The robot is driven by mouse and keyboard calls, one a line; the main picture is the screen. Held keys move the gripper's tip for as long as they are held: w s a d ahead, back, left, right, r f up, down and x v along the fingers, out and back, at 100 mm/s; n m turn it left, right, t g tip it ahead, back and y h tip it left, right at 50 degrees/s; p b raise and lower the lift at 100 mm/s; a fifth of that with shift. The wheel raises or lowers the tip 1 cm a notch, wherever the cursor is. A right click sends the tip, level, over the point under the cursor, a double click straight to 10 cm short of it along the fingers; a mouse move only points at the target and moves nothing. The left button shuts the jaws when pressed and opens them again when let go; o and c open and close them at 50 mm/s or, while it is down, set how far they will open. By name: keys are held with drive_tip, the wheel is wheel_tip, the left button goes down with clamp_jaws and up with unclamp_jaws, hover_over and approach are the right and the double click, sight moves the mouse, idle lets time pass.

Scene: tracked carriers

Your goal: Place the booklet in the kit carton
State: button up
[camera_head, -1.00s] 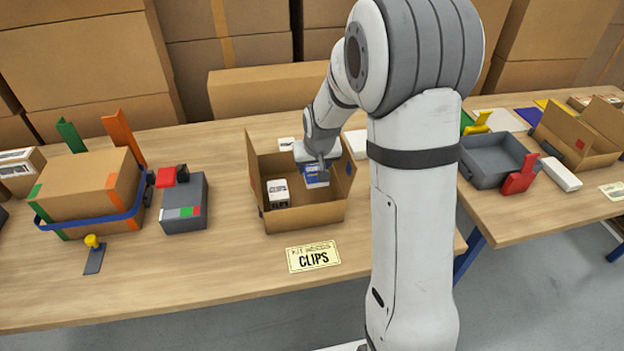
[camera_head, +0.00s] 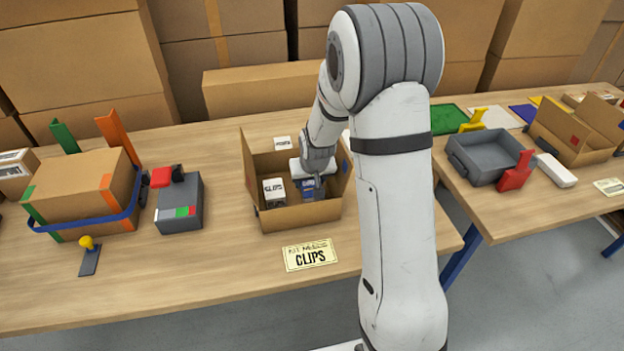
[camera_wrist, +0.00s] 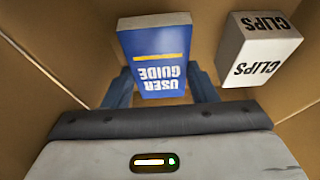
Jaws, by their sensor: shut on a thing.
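The booklet (camera_wrist: 154,58) is blue with a white top edge and reads "USER GUIDE" in the wrist view. My gripper (camera_wrist: 158,88) is shut on it, with a finger at each side. In the head view my gripper (camera_head: 311,190) reaches down inside the open kit carton (camera_head: 300,217), and only a little blue of the booklet (camera_head: 306,184) shows there. A white box marked "CLIPS" (camera_head: 274,191) stands in the carton to the left of the booklet; it also shows in the wrist view (camera_wrist: 257,52). Whether the booklet touches the carton floor is hard to tell.
A "KIT NEEDS CLIPS" card (camera_head: 310,255) lies in front of the carton. A grey device (camera_head: 180,207) and a strapped carton (camera_head: 82,190) stand to the left. A grey tray (camera_head: 489,156) and another open carton (camera_head: 578,133) are on the right table.

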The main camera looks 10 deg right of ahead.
drive_tip(key=shift+f, duration=0.25)
drive_tip(key=o, duration=0.7)
drive_tip(key=shift+r+p, duration=0.45)
drive_tip(key=shift+r, duration=0.15)
drive_tip(key=v, duration=1.2)
drive_tip(key=shift+g, duration=0.9)
drive_tip(key=s+r, duration=0.2)
drive_tip(key=s, duration=0.6)
drive_tip(key=s+r, duration=0.2)
drive_tip(key=s, duration=0.6)
drive_tip(key=s+r, duration=0.2)
drive_tip(key=s, duration=0.6)
drive_tip(key=shift+d+r, duration=0.25)
drive_tip(key=shift+r, duration=0.15)
